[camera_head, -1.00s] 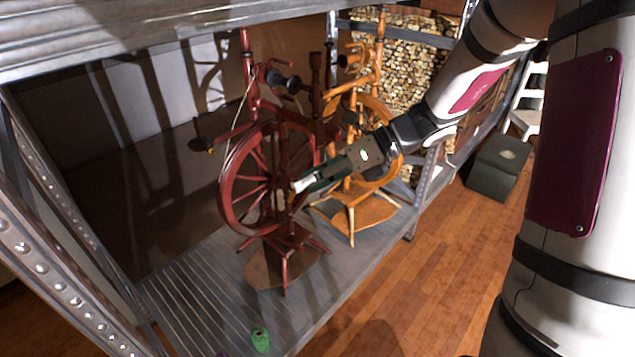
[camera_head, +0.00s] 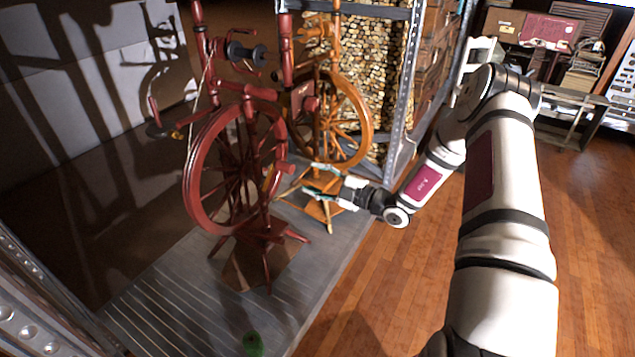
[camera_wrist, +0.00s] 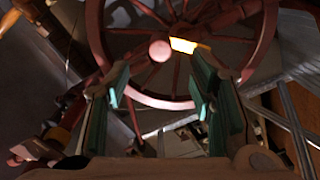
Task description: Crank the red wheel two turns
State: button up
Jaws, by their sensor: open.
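The red wheel (camera_head: 196,186) is part of a dark red spinning wheel standing upright on the metal shelf. A red peg with a round end (camera_head: 286,168) shows at the wheel's right side. My gripper (camera_head: 310,179) is open and empty, to the right of the wheel and apart from it. In the wrist view, the red wheel (camera_wrist: 167,103) lies ahead, beyond the two green-padded fingers (camera_wrist: 158,90). A round pinkish knob end (camera_wrist: 160,50) shows between and above the fingertips, with nothing between the pads. The wheel's lower part is partly hidden by its frame.
An orange-brown wooden spinning wheel (camera_head: 366,118) stands close behind, to the right. A green spool (camera_head: 253,344) sits at the shelf's front. A metal shelf post (camera_head: 407,90) rises right of the wheels. The wooden floor (camera_head: 390,285) to the right is clear.

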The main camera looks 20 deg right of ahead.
aim_at(292, 170)
jog(key=b+x, duration=0.4)
jog(key=x, duration=0.6)
jog(key=shift+a, duration=0.1)
jog(key=shift+s, duration=0.1)
jog(key=c, duration=1)
jog(key=shift+o, duration=0.2)
jog(key=shift+c, duration=1.1)
